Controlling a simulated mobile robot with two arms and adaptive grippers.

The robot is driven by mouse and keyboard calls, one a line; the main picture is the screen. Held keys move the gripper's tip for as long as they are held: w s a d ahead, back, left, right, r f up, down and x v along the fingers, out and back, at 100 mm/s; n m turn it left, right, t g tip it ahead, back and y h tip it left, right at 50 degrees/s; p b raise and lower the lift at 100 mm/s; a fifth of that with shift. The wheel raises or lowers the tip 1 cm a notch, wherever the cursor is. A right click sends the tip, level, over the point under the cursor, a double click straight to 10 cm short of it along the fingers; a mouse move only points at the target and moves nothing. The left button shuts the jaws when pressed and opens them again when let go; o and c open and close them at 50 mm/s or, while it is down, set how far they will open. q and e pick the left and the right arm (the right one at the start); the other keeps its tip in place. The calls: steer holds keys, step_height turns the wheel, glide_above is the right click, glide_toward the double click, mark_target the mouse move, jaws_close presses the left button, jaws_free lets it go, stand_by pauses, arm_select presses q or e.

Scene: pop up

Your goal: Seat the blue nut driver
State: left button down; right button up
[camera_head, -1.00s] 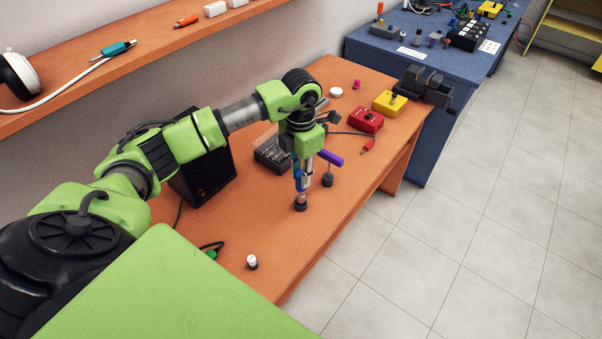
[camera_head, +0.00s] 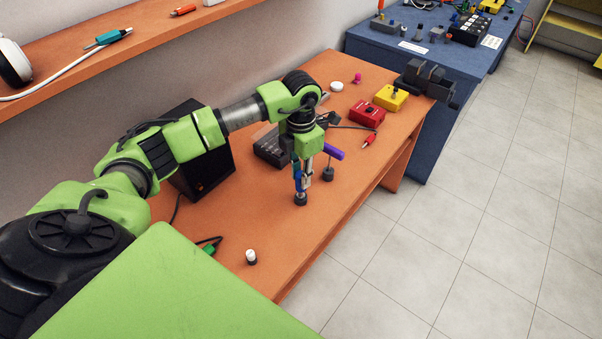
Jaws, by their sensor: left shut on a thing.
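My left gripper (camera_head: 303,181) points down above the orange workbench, shut on the blue nut driver (camera_head: 297,169). The driver is roughly upright, and the fingers partly hide it. A small dark round base (camera_head: 300,199) stands directly below it on the bench. The lower end of the driver meets or nearly meets this base; I cannot tell how deep it sits. A purple-handled tool (camera_head: 334,152) is just right of the gripper, tilted above another dark base (camera_head: 328,174). My right gripper is not in view.
The orange bench (camera_head: 225,283) also holds a white-topped knob (camera_head: 251,257), a black box (camera_head: 203,150), a red box (camera_head: 367,112), a yellow box (camera_head: 391,97) and a dark vise (camera_head: 428,80). The bench front is mostly clear. A blue table (camera_head: 410,62) stands beyond.

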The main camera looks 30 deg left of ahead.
arm_select(q)
steer(key=c, duration=1.7)
jaws_free()
step_height(320, 180, up, 12)
